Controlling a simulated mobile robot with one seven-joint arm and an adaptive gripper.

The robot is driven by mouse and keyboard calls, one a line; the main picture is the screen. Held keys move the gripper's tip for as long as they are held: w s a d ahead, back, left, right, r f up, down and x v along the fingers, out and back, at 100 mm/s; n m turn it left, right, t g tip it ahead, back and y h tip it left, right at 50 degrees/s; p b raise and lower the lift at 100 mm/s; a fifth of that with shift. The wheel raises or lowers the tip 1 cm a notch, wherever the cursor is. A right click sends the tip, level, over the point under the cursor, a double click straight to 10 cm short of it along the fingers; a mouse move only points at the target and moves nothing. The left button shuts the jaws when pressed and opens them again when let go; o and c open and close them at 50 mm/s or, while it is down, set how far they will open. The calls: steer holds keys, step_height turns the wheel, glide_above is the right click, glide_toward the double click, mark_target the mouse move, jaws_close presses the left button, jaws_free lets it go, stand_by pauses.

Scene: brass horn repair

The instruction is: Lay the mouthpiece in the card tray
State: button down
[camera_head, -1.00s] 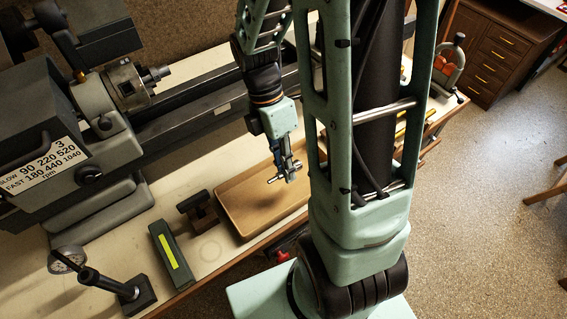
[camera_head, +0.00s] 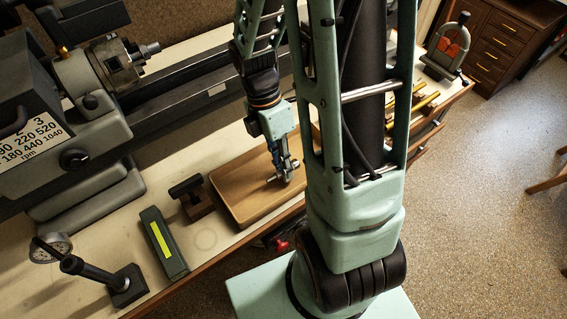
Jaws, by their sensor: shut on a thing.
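The card tray (camera_head: 236,184) is a shallow tan tray with a low rim on the bench, its right part hidden behind my arm. My gripper (camera_head: 285,174) points down over the tray. It is shut on the mouthpiece (camera_head: 272,181), a small silvery metal piece whose end sticks out to the left of the fingers. The mouthpiece is over the tray floor, low and close to it; I cannot tell whether it touches. Part of the mouthpiece is hidden by the fingers.
A lathe (camera_head: 85,110) fills the bench's back left. A dark block with a bar (camera_head: 193,197) and a green box with a yellow strip (camera_head: 164,243) stand left of the tray. A dial gauge stand (camera_head: 122,285) is at the front left. Bare bench shows between them.

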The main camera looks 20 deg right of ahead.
steer(key=shift+f, duration=0.4)
steer(key=shift+f, duration=0.15)
steer(key=c, duration=1.9)
jaws_free()
steer(key=shift+o, duration=0.4)
steer(key=o, duration=0.5)
steer(key=shift+r+p, duration=3.55)
steer(key=shift+r, duration=0.5)
steer(key=shift+f, duration=0.1)
